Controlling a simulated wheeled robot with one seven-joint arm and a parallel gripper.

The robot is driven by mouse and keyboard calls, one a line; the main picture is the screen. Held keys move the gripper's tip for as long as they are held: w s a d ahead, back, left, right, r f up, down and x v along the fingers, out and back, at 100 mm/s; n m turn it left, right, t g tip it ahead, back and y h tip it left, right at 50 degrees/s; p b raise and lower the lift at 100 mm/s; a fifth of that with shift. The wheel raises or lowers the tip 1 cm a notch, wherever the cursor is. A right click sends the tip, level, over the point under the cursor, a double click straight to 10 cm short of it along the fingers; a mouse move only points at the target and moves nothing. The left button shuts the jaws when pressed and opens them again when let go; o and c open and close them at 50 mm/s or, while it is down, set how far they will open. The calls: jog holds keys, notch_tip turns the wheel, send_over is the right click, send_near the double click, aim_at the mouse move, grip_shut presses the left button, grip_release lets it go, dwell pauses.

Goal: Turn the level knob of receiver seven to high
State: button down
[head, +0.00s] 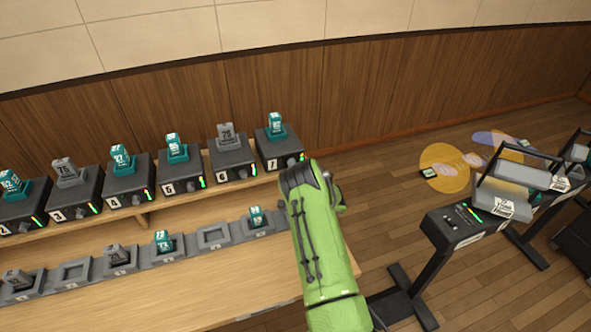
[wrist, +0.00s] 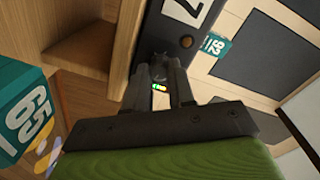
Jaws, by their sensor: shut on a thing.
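Receiver seven (head: 280,150) is the dark box at the right end of the back shelf, with a teal block marked with a number on top. Its front panel (wrist: 200,18) and white label (wrist: 187,8) show in the wrist view, seen rotated. My gripper (wrist: 160,64) is shut on the level knob (wrist: 160,59), which is mostly covered by the fingers. A small green and yellow level light (wrist: 160,87) shows between the fingers.
Receiver six (head: 232,160) and several other receivers stand in a row to the left. A lower row of grey cradles (head: 213,237) holds some blocks. A teal block (wrist: 22,110) is close at left in the wrist view. Dark stands (head: 465,225) are at right, with open floor between.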

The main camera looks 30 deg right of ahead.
jog(key=shift+f+m+y+b, duration=0.2)
jog(key=shift+m+y+b, duration=0.1)
jog(key=shift+m+b, duration=2.2)
jog(key=shift+a+m, duration=0.1)
jog(key=shift+m, duration=0.3)
jog(key=c, duration=1)
grip_release()
jog(key=shift+r, duration=0.15)
jog(key=shift+o, duration=0.2)
jog(key=shift+s, duration=0.1)
